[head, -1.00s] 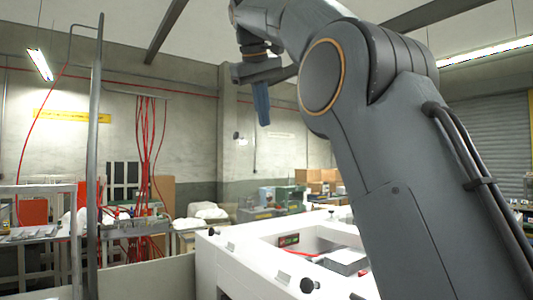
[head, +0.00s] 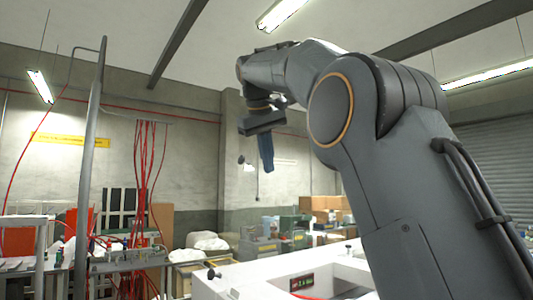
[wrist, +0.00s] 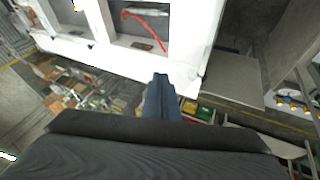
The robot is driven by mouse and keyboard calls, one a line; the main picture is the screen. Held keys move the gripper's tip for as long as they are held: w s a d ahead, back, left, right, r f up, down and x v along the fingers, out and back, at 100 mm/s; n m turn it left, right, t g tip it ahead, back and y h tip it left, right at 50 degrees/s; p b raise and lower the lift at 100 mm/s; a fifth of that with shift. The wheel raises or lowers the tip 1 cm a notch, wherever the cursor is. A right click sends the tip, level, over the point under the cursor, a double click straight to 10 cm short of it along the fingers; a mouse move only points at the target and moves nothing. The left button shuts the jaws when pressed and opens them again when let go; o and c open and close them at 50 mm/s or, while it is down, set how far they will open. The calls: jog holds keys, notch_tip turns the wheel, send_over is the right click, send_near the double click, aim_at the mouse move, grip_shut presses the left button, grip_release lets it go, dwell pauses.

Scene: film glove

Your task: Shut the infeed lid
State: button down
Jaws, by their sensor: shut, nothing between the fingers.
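My gripper (head: 267,152) hangs from the arm with its blue-grey fingers together and pointing down, above and behind the white machine (head: 232,280) in the head view. In the wrist view the shut fingers (wrist: 160,82) reach toward the machine's white rim (wrist: 185,75), with nothing between them. The machine has open recesses in its top; one holds a red cable (wrist: 146,28) and a small display (head: 302,283). I cannot make out which part is the infeed lid.
A grey post (head: 90,150) stands at the left, beside benches with equipment and hanging red cables (head: 148,190). Cardboard boxes (head: 325,205) and green-grey cases (head: 290,226) stand behind the machine. The air around my gripper looks clear.

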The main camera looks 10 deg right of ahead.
aim_at(282, 192)
jog(key=w+d+f+p, duration=0.1)
jog(key=d+f, duration=0.1)
jog(key=w+d+f+p, duration=0.1)
jog(key=w+d+f, duration=0.1)
jog(key=shift+w+d+f, duration=0.15)
jog(key=shift+d+f, duration=0.15)
dwell(0.4)
